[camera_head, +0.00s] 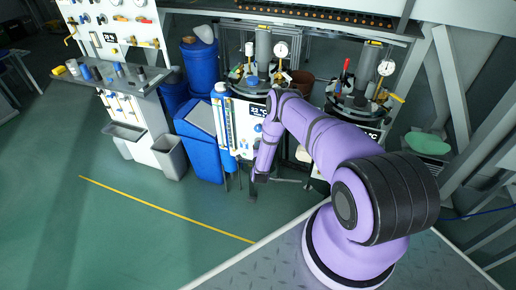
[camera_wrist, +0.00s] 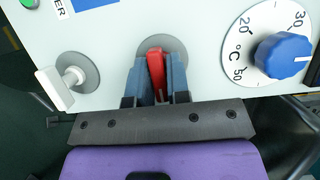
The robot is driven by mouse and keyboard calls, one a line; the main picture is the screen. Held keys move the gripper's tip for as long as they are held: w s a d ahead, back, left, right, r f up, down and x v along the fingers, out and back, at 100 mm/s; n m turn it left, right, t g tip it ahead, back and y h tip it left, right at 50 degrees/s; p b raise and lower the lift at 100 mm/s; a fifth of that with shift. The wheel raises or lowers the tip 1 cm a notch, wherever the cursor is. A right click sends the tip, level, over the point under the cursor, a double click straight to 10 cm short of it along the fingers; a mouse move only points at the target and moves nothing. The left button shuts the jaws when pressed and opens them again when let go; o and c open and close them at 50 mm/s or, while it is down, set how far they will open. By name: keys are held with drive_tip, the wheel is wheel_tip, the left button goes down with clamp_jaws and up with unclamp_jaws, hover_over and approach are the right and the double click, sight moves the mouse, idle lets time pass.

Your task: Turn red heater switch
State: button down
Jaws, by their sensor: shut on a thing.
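The red heater switch (camera_wrist: 155,62) is a red lever on a round grey plate on the light panel (camera_wrist: 110,40) in the wrist view. My gripper (camera_wrist: 157,80) is at the panel, with its two blue-grey fingers on either side of the red lever, shut on it. The lever's lower part is hidden between the fingers. In the head view my purple arm reaches down toward the heater units, and my gripper (camera_head: 254,190) shows as a small dark end at their lower front; the red switch cannot be made out there.
In the wrist view, a blue temperature knob (camera_wrist: 283,55) on a white dial stands right of the switch, and a white handle (camera_wrist: 62,82) sticks out to the left. Blue barrels (camera_head: 200,65) and a blue bin (camera_head: 200,140) stand left of the units. Green floor is open at left.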

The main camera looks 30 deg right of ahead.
idle(0.5)
drive_tip(key=c, duration=1.2)
unclamp_jaws()
drive_tip(key=shift+o, duration=0.2)
drive_tip(key=v, duration=1.1)
drive_tip(key=shift+w+d, duration=0.1)
